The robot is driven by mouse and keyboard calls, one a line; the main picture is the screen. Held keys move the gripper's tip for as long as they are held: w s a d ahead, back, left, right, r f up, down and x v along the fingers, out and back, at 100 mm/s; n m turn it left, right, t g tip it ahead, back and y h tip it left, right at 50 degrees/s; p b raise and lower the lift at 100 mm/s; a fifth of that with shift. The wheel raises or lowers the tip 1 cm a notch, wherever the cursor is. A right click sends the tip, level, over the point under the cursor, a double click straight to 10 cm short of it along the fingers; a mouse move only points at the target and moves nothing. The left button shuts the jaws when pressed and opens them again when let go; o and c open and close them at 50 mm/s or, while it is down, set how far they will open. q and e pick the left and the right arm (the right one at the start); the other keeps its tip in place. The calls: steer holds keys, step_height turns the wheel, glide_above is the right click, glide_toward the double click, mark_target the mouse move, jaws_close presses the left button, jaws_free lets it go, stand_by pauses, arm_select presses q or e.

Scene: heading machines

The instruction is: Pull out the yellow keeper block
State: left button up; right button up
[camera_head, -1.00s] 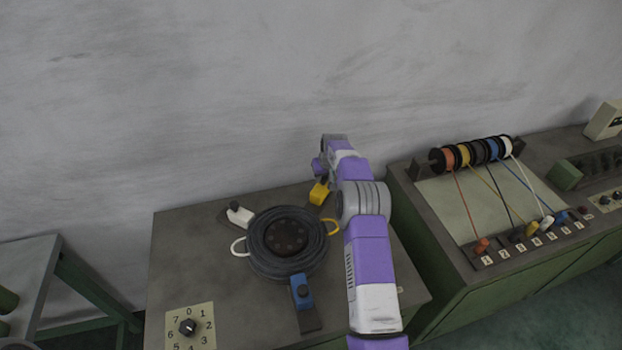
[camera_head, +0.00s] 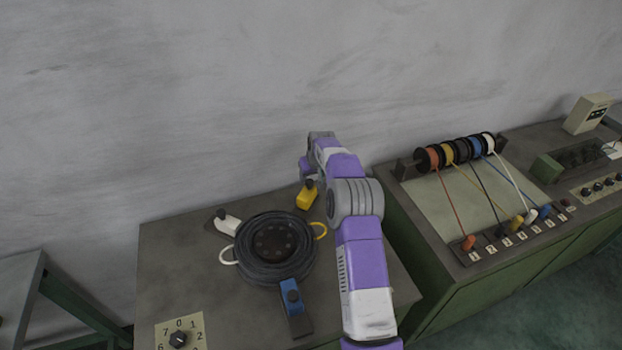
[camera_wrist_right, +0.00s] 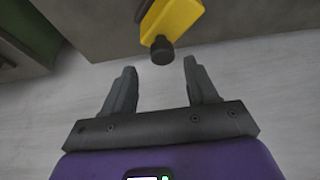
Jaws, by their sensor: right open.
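The yellow keeper block (camera_head: 307,197) with a dark knob on top sits at the back right of the black coil (camera_head: 272,248), on the table. It also shows in the right wrist view (camera_wrist_right: 178,18), with its dark knob (camera_wrist_right: 162,50) pointing between my fingers. My right gripper (camera_wrist_right: 160,80) is open and empty, its fingertips apart from the knob. In the head view the fingers of my right gripper are hidden or too small to tell, behind my arm near the block. My left gripper is not in view.
A white block (camera_head: 228,222) and a blue block (camera_head: 291,294) stand around the coil. A dial plate (camera_head: 180,334) lies at the table's front left. A green cabinet (camera_head: 440,290) with coloured spools and wires stands right. The wall is behind.

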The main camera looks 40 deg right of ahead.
steer(key=shift+v, duration=2.1)
